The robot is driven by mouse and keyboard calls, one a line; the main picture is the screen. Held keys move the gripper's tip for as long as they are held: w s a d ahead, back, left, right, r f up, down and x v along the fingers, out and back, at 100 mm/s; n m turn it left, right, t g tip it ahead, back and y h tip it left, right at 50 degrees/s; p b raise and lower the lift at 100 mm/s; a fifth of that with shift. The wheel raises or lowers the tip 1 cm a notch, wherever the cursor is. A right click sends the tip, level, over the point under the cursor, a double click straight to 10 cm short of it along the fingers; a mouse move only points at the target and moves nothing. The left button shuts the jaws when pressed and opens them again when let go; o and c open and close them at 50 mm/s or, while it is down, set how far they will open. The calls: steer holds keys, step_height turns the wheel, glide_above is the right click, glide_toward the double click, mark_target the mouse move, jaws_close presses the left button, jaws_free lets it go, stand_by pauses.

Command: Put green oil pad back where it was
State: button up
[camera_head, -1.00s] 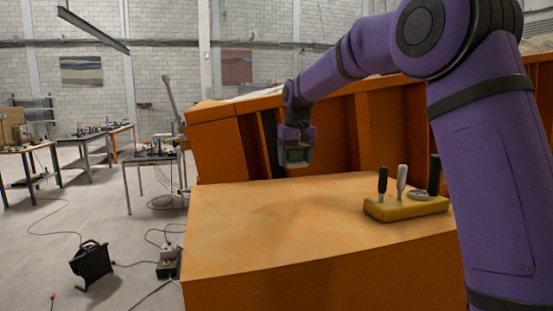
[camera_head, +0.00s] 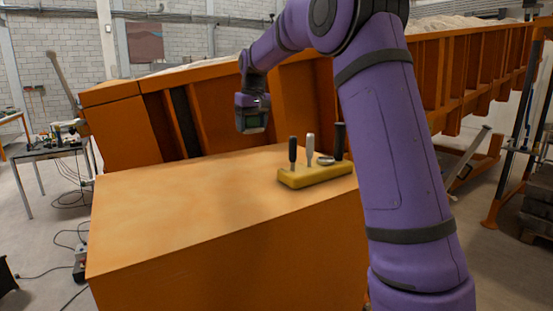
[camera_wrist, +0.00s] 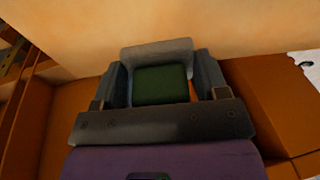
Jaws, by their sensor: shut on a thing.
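The green oil pad (camera_wrist: 160,85) is a small dark green block held between the fingers of my gripper (camera_wrist: 163,75) in the wrist view. In the head view my gripper (camera_head: 252,116) hangs above the back of the orange box top, and the pad's green face (camera_head: 253,122) shows between the fingers. My gripper is shut on the pad and holds it clear of the surface. Part of the pad is hidden by the fingers and the gripper body.
A yellow tool holder (camera_head: 315,175) with several upright handles stands on the right of the orange box (camera_head: 190,205). The ribbed orange sandbed wall (camera_head: 215,110) rises behind. The left and middle of the box top are clear. A work table (camera_head: 45,150) stands left.

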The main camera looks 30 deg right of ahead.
glide_above(281, 156)
steer(key=f, duration=0.6)
steer(key=s+f, duration=0.1)
steer(key=f, duration=0.2)
steer(key=shift+a, duration=0.1)
steer(key=shift+f, duration=0.15)
steer(key=o, duration=0.9)
